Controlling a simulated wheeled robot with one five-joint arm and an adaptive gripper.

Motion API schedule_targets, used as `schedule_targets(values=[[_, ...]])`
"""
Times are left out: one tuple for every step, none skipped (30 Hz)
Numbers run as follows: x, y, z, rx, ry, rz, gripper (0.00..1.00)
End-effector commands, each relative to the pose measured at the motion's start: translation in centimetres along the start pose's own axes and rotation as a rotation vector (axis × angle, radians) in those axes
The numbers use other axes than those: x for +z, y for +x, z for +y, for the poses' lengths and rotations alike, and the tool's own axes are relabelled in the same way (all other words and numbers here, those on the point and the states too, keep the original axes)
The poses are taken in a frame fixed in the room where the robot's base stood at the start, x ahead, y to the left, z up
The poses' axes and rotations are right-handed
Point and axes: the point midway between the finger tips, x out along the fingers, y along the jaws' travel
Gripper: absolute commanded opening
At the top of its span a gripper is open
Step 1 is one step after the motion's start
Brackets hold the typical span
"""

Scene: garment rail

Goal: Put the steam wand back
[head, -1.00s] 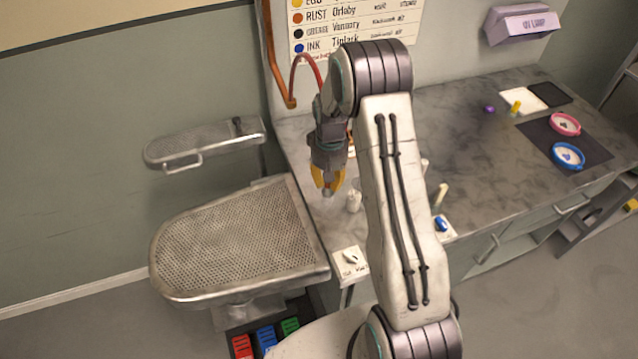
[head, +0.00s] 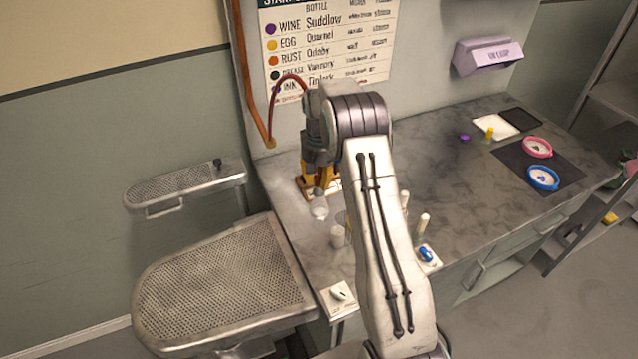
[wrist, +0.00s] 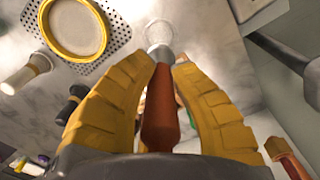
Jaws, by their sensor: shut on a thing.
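My gripper (wrist: 165,75) is shut on the steam wand (wrist: 160,110), seen in the wrist view as a red-brown handle with a metal neck and a pale, clear-looking head pointing away from me. In the head view my gripper (head: 318,184) is low over the back left of the bench, with a pale rounded tip just below it. A dark red hose (head: 290,80) arches from the copper pipe (head: 250,85) on the wall and passes behind my arm. A brown wooden piece (head: 305,189) shows partly behind the fingers; I cannot tell whether the wand touches it.
The grey bench (head: 440,165) is mostly clear in the middle. A perforated pressing board (head: 220,275) is at left. A perforated plate with a yellow-rimmed dish (wrist: 74,48) and pale and dark-capped tools show in the wrist view.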

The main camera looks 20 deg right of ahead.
Motion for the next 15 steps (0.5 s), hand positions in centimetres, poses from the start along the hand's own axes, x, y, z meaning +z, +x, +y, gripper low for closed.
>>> schedule_targets(values=[[0.20, -0.12, 0.02, 0.000, 0.008, 0.003, 0.00], [0.30, -0.11, 0.03, 0.000, 0.013, 0.003, 0.00], [0.43, -0.10, 0.05, -0.001, 0.020, 0.003, 0.00], [0.54, -0.08, 0.07, 0.000, 0.025, 0.003, 0.00], [0.62, -0.05, 0.08, 0.000, 0.031, 0.002, 0.00], [0.60, -0.02, 0.08, 0.000, 0.042, 0.002, 0.00], [0.59, 0.00, 0.07, 0.000, 0.041, 0.003, 0.00], [0.58, 0.03, 0.07, 0.000, 0.040, 0.003, 0.00], [0.58, 0.09, 0.07, 0.000, 0.040, 0.003, 0.00], [0.58, 0.14, 0.07, 0.000, 0.040, 0.003, 0.00], [0.57, 0.21, 0.07, 0.000, 0.040, 0.003, 0.00], [0.58, 0.32, 0.07, 0.000, 0.040, 0.003, 0.00], [0.57, 0.42, 0.07, 0.000, 0.039, 0.003, 0.00], [0.57, 0.53, 0.07, 0.000, 0.039, 0.003, 0.00], [0.57, 0.69, 0.07, 0.000, 0.039, 0.003, 0.00]])
